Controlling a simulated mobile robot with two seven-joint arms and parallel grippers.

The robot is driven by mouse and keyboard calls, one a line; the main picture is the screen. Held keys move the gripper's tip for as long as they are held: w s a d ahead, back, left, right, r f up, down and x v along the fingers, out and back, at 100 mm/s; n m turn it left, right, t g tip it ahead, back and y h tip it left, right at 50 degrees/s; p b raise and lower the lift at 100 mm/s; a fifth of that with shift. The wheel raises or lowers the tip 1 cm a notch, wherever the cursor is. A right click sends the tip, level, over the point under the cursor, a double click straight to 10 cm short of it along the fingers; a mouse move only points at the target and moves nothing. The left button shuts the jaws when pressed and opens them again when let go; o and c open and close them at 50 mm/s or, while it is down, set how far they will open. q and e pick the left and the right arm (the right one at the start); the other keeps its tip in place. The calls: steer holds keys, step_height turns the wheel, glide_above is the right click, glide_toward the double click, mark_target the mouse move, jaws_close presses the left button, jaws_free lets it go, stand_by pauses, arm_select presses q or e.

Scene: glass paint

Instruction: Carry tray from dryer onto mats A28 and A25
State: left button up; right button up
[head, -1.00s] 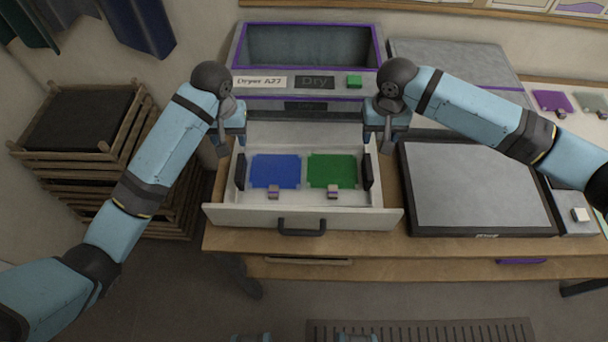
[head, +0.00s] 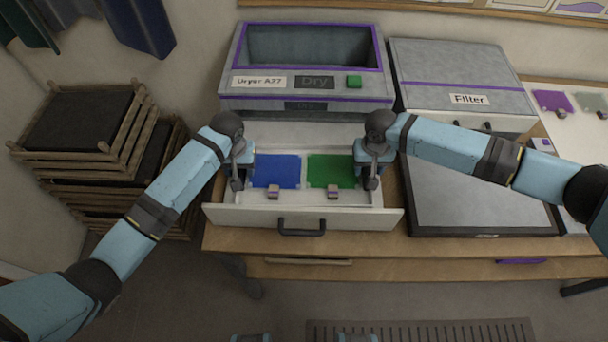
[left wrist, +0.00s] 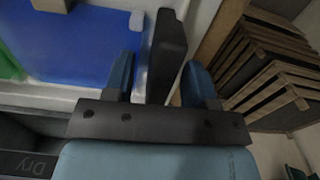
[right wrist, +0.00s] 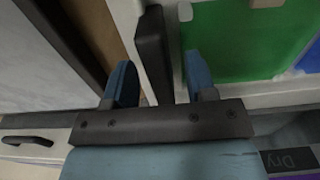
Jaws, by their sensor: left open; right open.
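The white tray (head: 343,197) sits in the pulled-out drawer (head: 245,216) of the dryer (head: 300,103). It bears a blue sheet (head: 276,171) and a green sheet (head: 331,170). My left gripper (head: 238,180) is open at the tray's left end; in the left wrist view its fingers (left wrist: 163,85) stand on both sides of the dark left handle (left wrist: 167,50). My right gripper (head: 371,180) is open at the right end; in the right wrist view its fingers (right wrist: 160,85) stand on both sides of the dark right handle (right wrist: 152,45). Mats A28 and A25 cannot be identified.
A dark-framed grey panel (head: 470,195) lies on the bench right of the drawer. A box labelled Filter (head: 450,65) stands behind it. Wooden racks (head: 110,150) stand at the left. Two small blocks (head: 273,191) sit at the sheets' front edges.

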arm_select(q)
steer(key=shift+f, duration=0.25)
arm_select(e)
steer(key=shift+f, duration=0.25)
arm_select(q)
jaws_close()
arm_select(e)
jaws_close()
arm_select(q)
steer(key=shift+r, duration=0.15)
arm_select(e)
steer(key=shift+r, duration=0.15)
